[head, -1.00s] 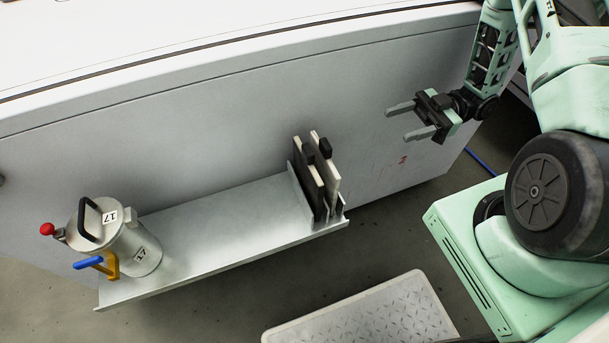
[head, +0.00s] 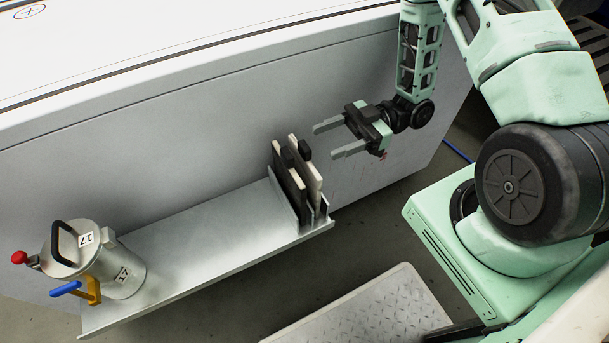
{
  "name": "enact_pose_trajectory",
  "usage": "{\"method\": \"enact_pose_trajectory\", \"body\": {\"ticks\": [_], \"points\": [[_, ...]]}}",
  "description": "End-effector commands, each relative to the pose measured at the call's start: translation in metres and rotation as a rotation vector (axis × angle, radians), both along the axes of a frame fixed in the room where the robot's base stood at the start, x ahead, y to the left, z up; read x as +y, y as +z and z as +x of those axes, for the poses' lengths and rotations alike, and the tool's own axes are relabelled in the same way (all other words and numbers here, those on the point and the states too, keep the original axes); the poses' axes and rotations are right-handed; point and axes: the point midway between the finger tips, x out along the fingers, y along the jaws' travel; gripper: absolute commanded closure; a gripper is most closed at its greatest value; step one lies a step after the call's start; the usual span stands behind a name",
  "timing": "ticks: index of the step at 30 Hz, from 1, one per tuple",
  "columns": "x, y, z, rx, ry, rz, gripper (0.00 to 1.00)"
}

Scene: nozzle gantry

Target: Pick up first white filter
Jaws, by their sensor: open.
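Two thin upright white filters stand side by side in a holder at the right end of a metal shelf. The left white filter (head: 290,178) has a dark front face and a black knob on top. The right white filter (head: 311,172) also has a black knob. Their lower parts are partly hidden by the holder's side walls. My gripper (head: 322,141) is open and empty, to the right of and above the filters. Its two grey fingers point left, apart from the filters.
The metal shelf (head: 205,246) runs along a large white cabinet wall (head: 150,165). A metal canister (head: 112,265) labelled 17, with black, blue and red handles, stands at the shelf's left end. A grey tread-plate step (head: 370,312) lies on the floor in front. The shelf's middle is clear.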

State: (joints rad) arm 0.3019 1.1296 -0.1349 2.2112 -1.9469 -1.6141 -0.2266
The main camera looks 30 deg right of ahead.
Motion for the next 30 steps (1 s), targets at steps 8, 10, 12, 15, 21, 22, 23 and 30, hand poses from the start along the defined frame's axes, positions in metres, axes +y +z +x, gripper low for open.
{"method": "enact_pose_trajectory", "body": {"ticks": [8, 10, 12, 15, 21, 22, 23, 30], "points": [[0.038, -0.003, 0.003, 0.0, 0.002, 0.001, 0.42], [0.042, -0.003, 0.003, 0.0, 0.001, 0.0, 0.42], [0.043, -0.003, 0.004, 0.0, 0.0, 0.0, 0.42], [0.042, -0.003, 0.004, 0.0, 0.0, 0.0, 0.42], [0.042, -0.003, 0.004, 0.0, 0.0, 0.0, 0.81], [0.042, -0.003, 0.004, 0.0, 0.0, 0.0, 0.89], [0.042, -0.003, 0.004, 0.0, 0.0, 0.0, 0.97], [0.042, -0.002, 0.004, 0.0, 0.0, 0.001, 1.0]]}}
